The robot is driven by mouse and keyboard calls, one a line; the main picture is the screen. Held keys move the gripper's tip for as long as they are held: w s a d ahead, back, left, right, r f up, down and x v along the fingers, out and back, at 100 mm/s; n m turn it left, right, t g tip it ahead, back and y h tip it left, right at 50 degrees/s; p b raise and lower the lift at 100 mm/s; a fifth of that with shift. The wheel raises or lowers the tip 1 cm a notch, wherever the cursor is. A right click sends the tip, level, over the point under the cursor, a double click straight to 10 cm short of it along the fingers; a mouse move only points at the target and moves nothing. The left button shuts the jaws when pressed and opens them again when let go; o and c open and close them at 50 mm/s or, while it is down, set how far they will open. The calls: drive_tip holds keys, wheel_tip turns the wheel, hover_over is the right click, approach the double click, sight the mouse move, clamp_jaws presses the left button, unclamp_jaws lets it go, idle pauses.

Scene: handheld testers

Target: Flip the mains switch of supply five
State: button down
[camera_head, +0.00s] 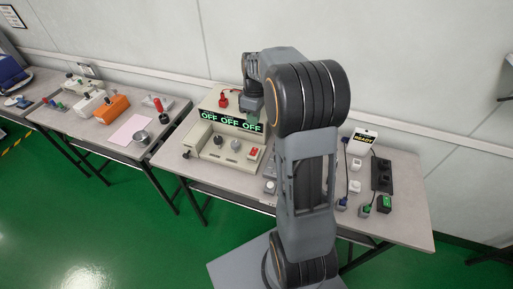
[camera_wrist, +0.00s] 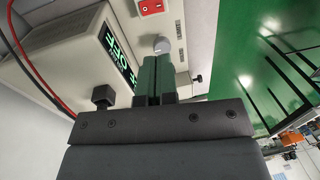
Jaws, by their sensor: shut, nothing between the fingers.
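The power supply (camera_head: 205,131) is a cream box on the middle table, with a green display (camera_head: 231,122) reading OFF three times. I cannot read a supply number on it. A red rocker switch (camera_head: 253,153) in a white surround sits at the right of its lower front; it also shows at the top edge of the wrist view (camera_wrist: 151,6). My gripper (camera_wrist: 158,64) is shut and empty in front of the panel. Its fingertips are close to a light round knob (camera_wrist: 162,44), with the red switch beyond; contact cannot be told. In the head view my wrist hides the fingers.
A dark knob (camera_wrist: 103,96) stands out beside the fingers. Red and dark cables (camera_wrist: 36,65) run along the supply's side. Sockets, small testers and a READY display (camera_head: 364,136) lie on the table's right. Another table (camera_head: 85,127) with devices stands left.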

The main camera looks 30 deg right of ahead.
drive_tip(key=shift+s, duration=0.1)
idle(0.4)
approach(253, 153)
drive_tip(key=f, duration=0.5)
drive_tip(key=a+f, duration=0.1)
drive_tip(key=f, duration=0.1)
drive_tip(key=shift+s+f, duration=0.25)
drive_tip(key=shift+d, duration=0.1)
